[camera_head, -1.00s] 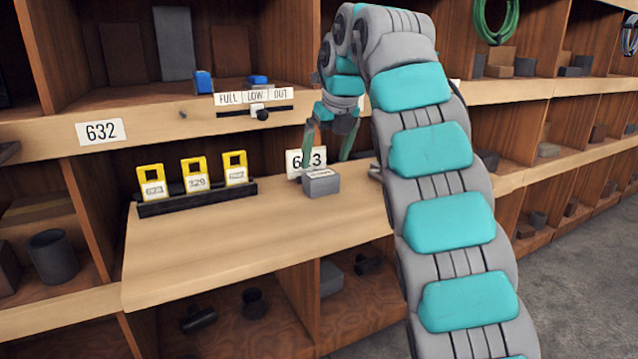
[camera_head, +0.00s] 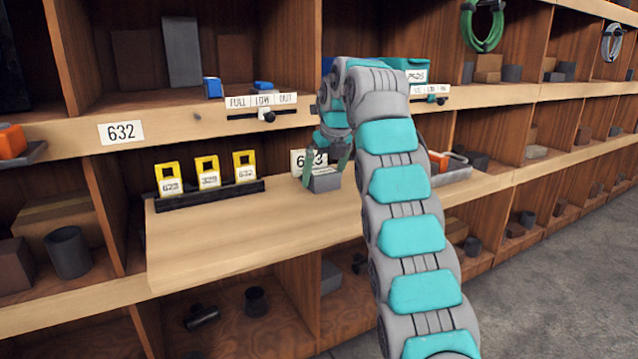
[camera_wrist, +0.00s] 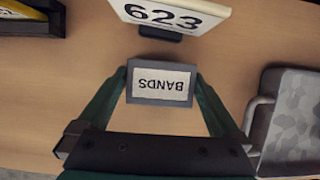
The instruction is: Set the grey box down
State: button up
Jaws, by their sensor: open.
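The small grey box (camera_head: 325,183) appears to rest on the pale wooden worktop, in front of the 623 card (camera_head: 302,160). In the wrist view the box (camera_wrist: 160,101) carries a white label reading BANDS, upside down. My gripper (camera_head: 326,172) is low at the box, with one green finger on each side of it. In the wrist view the open fingers of my gripper (camera_wrist: 160,80) flank the box close to its sides. I cannot tell whether they touch it.
A black rack (camera_head: 210,195) with yellow tags stands to the left on the worktop (camera_head: 240,235). A metal tray (camera_wrist: 297,115) lies close on the right. A slider strip (camera_head: 263,114) is on the shelf edge above. The worktop's front is clear.

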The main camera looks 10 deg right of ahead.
jog(key=shift+f, duration=0.1)
jog(key=shift+c, duration=0.2)
jog(key=c, duration=1.3)
